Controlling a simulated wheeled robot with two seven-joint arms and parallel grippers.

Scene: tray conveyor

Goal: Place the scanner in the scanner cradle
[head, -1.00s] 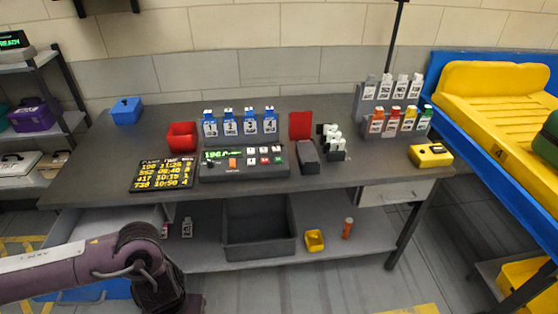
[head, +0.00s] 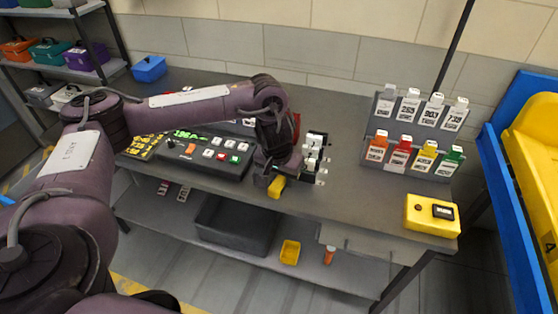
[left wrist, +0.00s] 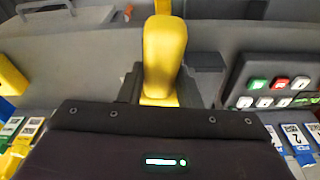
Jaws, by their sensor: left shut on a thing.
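My left gripper (head: 272,172) is over the front middle of the workbench, pointing down. It is shut on a yellow scanner (head: 277,187), whose lower end shows below the fingers. In the left wrist view the scanner (left wrist: 165,55) stands out long and rounded between the dark fingers (left wrist: 160,90). I cannot tell whether it touches anything. The scanner cradle cannot be made out clearly now; the dark grey block seen earlier beside the red panel is hidden behind my left gripper and arm. My right gripper is not in view.
A black-and-white rack (head: 315,155) stands close right of the gripper. The button console (head: 205,155) is to the left. A tag rack (head: 412,150) and a yellow box (head: 432,215) stand farther right. The bench front between gripper and yellow box is clear.

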